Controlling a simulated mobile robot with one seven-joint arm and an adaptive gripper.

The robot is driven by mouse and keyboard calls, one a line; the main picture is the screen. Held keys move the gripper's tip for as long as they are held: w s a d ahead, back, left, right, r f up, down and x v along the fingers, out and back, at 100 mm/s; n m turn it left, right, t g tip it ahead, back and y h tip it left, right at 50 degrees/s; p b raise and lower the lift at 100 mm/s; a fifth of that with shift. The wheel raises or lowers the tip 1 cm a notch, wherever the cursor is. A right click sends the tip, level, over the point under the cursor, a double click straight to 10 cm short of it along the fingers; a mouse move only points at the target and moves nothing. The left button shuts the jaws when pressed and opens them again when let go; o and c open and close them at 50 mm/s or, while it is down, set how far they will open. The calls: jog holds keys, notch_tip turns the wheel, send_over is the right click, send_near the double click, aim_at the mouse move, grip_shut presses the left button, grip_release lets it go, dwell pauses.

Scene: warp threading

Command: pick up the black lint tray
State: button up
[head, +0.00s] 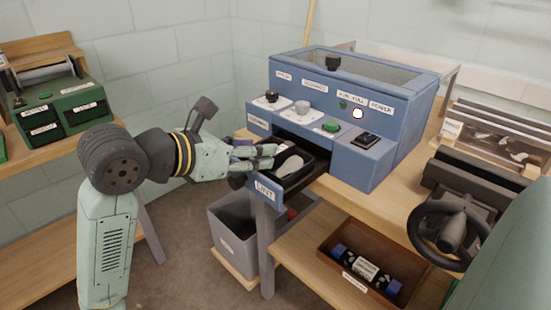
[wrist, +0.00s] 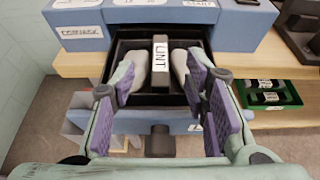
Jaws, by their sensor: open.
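The black lint tray (wrist: 143,100) sits in the pulled-out drawer of the blue machine. In the wrist view it has a black central grip with a white LINT label (wrist: 160,62) and pale grey lint (wrist: 180,66) on both sides. In the head view the tray (head: 318,160) is partly hidden by my gripper (head: 274,154). My gripper, also in the wrist view (wrist: 160,74), is open, with one purple-padded finger on each side of the central grip. Gaps show between the fingers and the grip. The fingertips are over the tray; their exact height cannot be told.
The blue drawer front (head: 267,192) has a LINT label and a dark knob (wrist: 160,141). The blue machine (head: 372,150) rises directly behind. A grey bin (head: 231,240) stands below.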

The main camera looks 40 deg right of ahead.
aim_at(282, 148)
jog(key=shift+p+x, duration=0.4)
jog(key=shift+x, duration=2.75)
jog(key=shift+c, duration=0.3)
grip_shut()
